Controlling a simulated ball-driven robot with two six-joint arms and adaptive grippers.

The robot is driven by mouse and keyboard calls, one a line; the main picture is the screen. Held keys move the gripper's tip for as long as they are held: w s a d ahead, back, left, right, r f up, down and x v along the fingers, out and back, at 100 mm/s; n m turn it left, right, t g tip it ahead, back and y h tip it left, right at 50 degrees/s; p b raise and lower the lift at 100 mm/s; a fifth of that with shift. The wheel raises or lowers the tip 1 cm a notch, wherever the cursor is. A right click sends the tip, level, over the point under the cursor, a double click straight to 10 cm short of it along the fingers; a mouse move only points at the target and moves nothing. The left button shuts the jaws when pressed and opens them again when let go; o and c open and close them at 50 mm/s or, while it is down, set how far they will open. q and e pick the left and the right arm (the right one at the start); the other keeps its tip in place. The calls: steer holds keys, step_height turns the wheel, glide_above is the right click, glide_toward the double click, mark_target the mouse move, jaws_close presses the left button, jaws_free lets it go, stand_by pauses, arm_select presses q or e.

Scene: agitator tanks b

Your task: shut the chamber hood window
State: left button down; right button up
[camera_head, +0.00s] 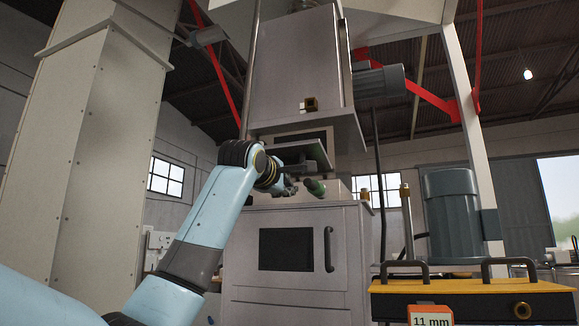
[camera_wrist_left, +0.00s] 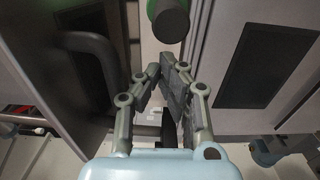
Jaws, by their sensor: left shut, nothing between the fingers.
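The chamber hood window (camera_head: 315,148) is a dark flap on the front of the tall grey machine. It stands out from the dark opening behind it, so it is open. In the left wrist view, the large dark panel with a curved handle (camera_wrist_left: 92,50) at the left looks like this window. My left gripper (camera_head: 291,187) is just below the flap, in front of the machine. In the left wrist view its fingers (camera_wrist_left: 163,75) are together and empty, apart from the handle. Contact with the flap cannot be told. My right gripper is not in view.
A green-and-dark knob (camera_head: 315,187) sits close by my left gripper; it also shows in the left wrist view (camera_wrist_left: 170,22). Below is a grey cabinet door (camera_head: 286,249) with a dark pane and handle. A yellow-topped unit (camera_head: 470,288) and grey motor (camera_head: 452,215) stand right.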

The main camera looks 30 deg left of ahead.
mark_target(290, 162)
arm_select(q)
steer(key=shift+s+d+r+p, duration=0.15)
steer(key=shift+r+p, duration=0.3)
steer(key=shift+r, duration=0.3)
steer(key=shift+s+a+r+p, duration=0.1)
steer(key=shift+r+p, duration=0.3)
steer(key=shift+r, duration=0.35)
steer(key=shift+s+r+p, duration=0.15)
steer(key=shift+r+p, duration=1.05)
steer(key=shift+r, duration=0.5)
steer(key=shift+w+r+p, duration=0.2)
steer(key=shift+r+p, duration=1.15)
steer(key=shift+r, duration=0.35)
